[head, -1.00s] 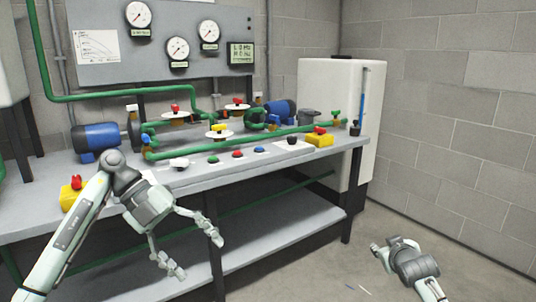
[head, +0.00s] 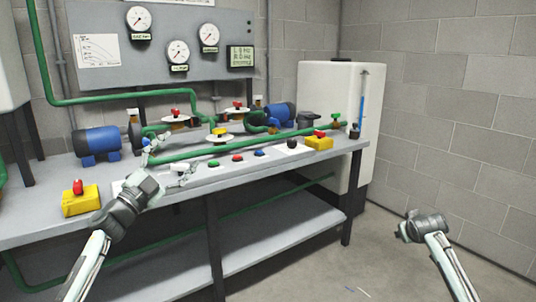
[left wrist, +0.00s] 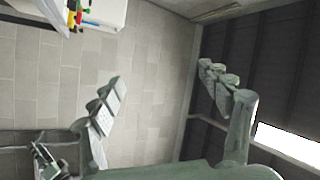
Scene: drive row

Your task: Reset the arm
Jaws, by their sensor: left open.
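My left arm reaches in from the lower left in the head view. Its open, empty left gripper (head: 166,162) is over the front of the bench by the green pipe, with its fingers pointing to the back. I cannot tell whether they touch anything. In the left wrist view the two fingers stand wide apart with nothing between them (left wrist: 163,92). My right gripper (head: 410,228) is at the lower right, over the floor and clear of the bench. Its fingers are hardly visible, so its opening cannot be made out.
The grey bench (head: 280,174) carries green pipes (head: 235,141), blue motors (head: 98,142), coloured buttons (head: 237,157) and yellow boxes with red knobs (head: 80,199). A gauge panel (head: 90,20) hangs behind. A white tank (head: 330,90) stands at the right. The floor right of the bench is mostly clear.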

